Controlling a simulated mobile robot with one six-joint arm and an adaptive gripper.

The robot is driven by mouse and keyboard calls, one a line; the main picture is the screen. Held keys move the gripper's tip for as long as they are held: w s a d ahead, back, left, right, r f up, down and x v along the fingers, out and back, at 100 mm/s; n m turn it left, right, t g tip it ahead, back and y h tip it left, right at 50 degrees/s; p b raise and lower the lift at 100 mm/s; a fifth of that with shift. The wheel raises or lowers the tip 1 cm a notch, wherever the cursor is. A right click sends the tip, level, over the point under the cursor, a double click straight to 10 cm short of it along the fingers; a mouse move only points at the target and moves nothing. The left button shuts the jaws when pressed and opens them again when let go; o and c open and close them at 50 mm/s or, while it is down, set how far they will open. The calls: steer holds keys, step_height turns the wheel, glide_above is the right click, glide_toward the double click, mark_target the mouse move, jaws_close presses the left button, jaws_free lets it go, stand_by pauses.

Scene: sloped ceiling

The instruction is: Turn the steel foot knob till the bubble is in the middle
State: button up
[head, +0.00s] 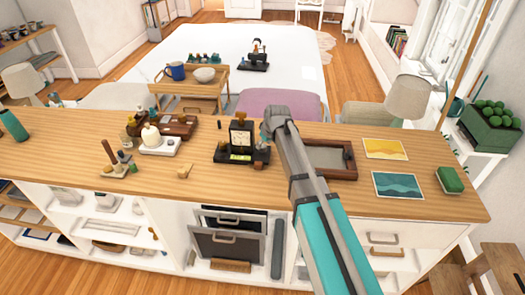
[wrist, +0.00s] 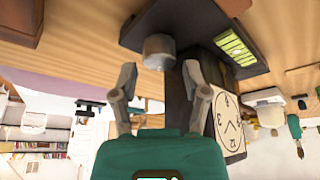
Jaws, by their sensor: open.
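A dark clock (head: 240,132) stands on a black base (head: 226,158) on the wooden counter, with a green level vial (head: 240,157) at the front. In the wrist view, which is upside down, I see the clock's white face (wrist: 227,124), the green vial (wrist: 237,48) and the steel foot knob (wrist: 158,51) at the base. The bubble's place in the vial is too small to tell. My gripper (wrist: 160,82) is open, its fingertips to either side just short of the knob; no contact shows. In the head view my gripper (head: 267,131) is right of the clock.
A framed tray (head: 328,174) lies right of my arm. Two pictures (head: 386,148) (head: 398,185) and a green block (head: 450,179) lie further right. A white scale (head: 158,146) and a small wooden piece (head: 184,171) are left of the clock. The counter's front is mostly clear.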

steer(key=shift+b+x, duration=0.8)
steer(key=shift+x, duration=0.4)
jaws_close()
